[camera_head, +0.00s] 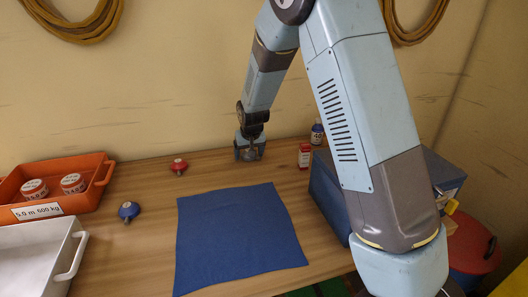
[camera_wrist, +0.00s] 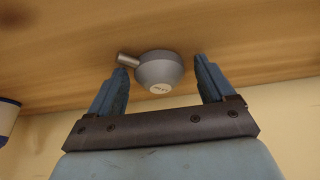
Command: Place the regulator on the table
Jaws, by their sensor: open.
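A grey, round-bodied regulator (camera_wrist: 160,70) with a short side stub shows in the wrist view against the wooden table (camera_head: 150,240). It lies between the tips of my gripper (camera_wrist: 162,78), which is open, with a visible gap on each side. In the head view my gripper (camera_head: 250,151) is low at the table's back edge, near the wall, and largely hides the grey regulator. A blue knob-like piece (camera_head: 128,211) and a red one (camera_head: 179,166) of similar shape stand on the table to the left.
A blue cloth (camera_head: 240,235) lies flat mid-table. An orange crate (camera_head: 85,172) with two labelled tins and a white tray (camera_head: 70,257) are at left. A red-white carton (camera_head: 304,155), a dark bottle (camera_head: 317,133) and a blue box (camera_head: 328,195) stand at right.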

